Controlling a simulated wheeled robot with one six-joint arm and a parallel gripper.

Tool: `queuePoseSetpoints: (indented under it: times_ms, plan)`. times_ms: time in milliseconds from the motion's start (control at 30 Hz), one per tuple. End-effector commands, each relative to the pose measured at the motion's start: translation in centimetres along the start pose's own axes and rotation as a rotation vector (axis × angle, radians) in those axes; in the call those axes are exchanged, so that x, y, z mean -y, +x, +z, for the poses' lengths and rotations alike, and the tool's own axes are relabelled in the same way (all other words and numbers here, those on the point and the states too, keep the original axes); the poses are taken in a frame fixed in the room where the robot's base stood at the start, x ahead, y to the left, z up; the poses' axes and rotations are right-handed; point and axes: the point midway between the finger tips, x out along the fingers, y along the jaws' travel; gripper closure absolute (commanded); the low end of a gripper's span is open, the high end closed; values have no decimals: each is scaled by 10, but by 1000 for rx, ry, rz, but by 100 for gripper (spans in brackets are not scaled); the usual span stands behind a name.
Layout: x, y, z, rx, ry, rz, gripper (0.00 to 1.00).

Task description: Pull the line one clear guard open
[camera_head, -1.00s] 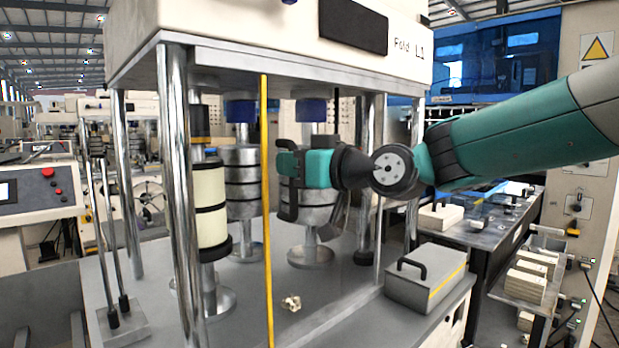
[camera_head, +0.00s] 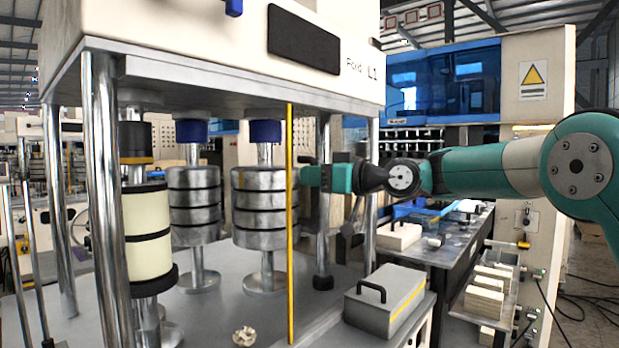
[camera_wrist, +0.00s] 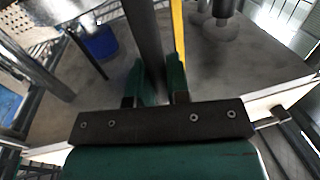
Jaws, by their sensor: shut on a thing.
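The line one clear guard shows mainly as a thin upright yellow edge strip (camera_head: 290,230) at the front of the machine marked "Fold L1"; its clear pane is hard to make out. The strip stands in front of the right side of a metal roller stack. My gripper (camera_head: 306,176) is just right of the strip, shut on the guard's dark handle. In the wrist view, the dark upright handle bar (camera_wrist: 143,35) runs between the green fingers (camera_wrist: 157,88), with the yellow strip beside it on the right.
A cream roll (camera_head: 148,235) and metal roller stacks (camera_head: 260,208) stand behind the front opening. A crumpled scrap (camera_head: 244,336) lies on the deck. A grey box with a black handle (camera_head: 385,300) sits at the deck's right corner. A chrome post (camera_head: 103,200) stands at the left.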

Motion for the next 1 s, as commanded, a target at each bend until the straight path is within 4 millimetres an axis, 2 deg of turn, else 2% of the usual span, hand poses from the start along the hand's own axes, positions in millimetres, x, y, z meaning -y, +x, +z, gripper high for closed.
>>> queuePoseSetpoints:
  times_ms: [200, 233, 300, 333, 600, 733, 867, 1000]
  plan:
    - [2, 2, 2, 5, 3, -5, 100]
    - [2, 2, 2, 5, 3, -5, 79]
    - [3, 2, 2, 4, 3, -6, 63]
    - [3, 3, 2, 4, 3, -6, 59]
    - [2, 2, 1, 3, 2, -5, 59]
    - [1, -8, 2, 2, 0, -2, 59]
    - [2, -32, 5, 2, 0, 0, 59]
    - [1, -68, 5, 2, 1, 0, 59]
